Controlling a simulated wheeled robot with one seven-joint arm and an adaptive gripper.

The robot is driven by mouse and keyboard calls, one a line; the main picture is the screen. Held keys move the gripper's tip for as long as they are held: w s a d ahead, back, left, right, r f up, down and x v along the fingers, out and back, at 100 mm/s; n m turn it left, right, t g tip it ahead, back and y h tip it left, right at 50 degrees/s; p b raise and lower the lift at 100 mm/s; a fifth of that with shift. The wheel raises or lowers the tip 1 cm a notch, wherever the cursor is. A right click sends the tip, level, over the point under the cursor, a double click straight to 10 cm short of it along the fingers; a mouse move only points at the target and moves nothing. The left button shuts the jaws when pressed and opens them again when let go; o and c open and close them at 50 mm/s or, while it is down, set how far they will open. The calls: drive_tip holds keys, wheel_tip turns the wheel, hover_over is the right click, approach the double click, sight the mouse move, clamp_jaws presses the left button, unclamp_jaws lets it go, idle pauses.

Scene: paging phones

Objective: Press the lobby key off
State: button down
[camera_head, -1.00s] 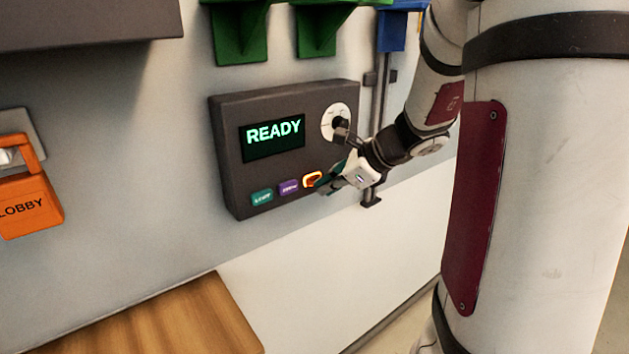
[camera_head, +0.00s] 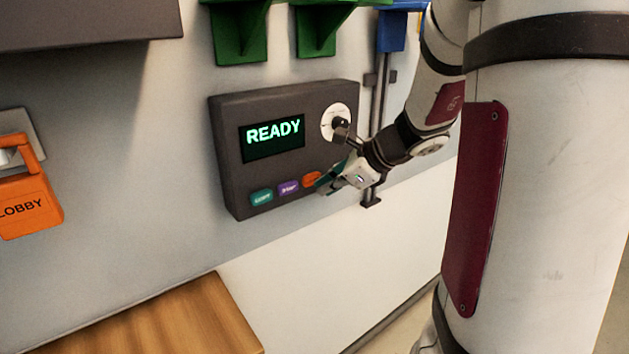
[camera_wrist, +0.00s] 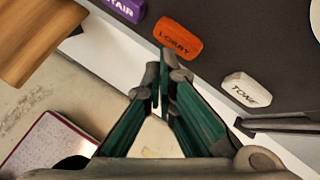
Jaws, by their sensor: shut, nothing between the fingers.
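The orange lobby key (camera_head: 312,179) sits in the bottom row of the dark wall panel (camera_head: 228,135). It is unlit, and its label reads LOBBY in the wrist view (camera_wrist: 178,38). My gripper (camera_head: 324,184) is shut and empty, at the key's right side in the head view. In the wrist view its fingertips (camera_wrist: 158,72) are just below the key, with a small gap in the picture; I cannot tell whether they touch it. The panel's screen (camera_head: 273,138) reads READY in green.
A purple key (camera_head: 289,188) and a teal key (camera_head: 262,197) are left of the lobby key. A white TONE key (camera_wrist: 247,90) is to its right. A round dial (camera_head: 337,122) is above. An orange LOBBY tag (camera_head: 32,205) hangs far left. A wooden surface (camera_head: 170,320) is below.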

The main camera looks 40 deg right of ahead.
drive_tip(key=shift+s, duration=0.1)
drive_tip(key=s+p, duration=0.1)
drive_tip(key=s, duration=0.4)
drive_tip(key=shift+s+d, duration=0.1)
drive_tip(key=shift+s, duration=0.3)
idle(0.6)
drive_tip(key=s+a+r+n+g+y, duration=0.1)
drive_tip(key=s+a+r+n+g, duration=0.15)
drive_tip(key=a+n, duration=0.5)
drive_tip(key=s+a+r+n+g, duration=0.1)
drive_tip(key=s+a+r+n, duration=0.1)
drive_tip(key=s+a+n, duration=0.4)
drive_tip(key=s+a+r+n+h, duration=0.2)
drive_tip(key=s+a+n+h, duration=0.2)
drive_tip(key=n, duration=1)
drive_tip(key=s+a, duration=0.1)
drive_tip(key=s, duration=0.1)
drive_tip(key=shift+s+a+r+n, duration=0.2)
drive_tip(key=shift+s+r+n, duration=0.1)
drive_tip(key=shift+s+n, duration=0.05)
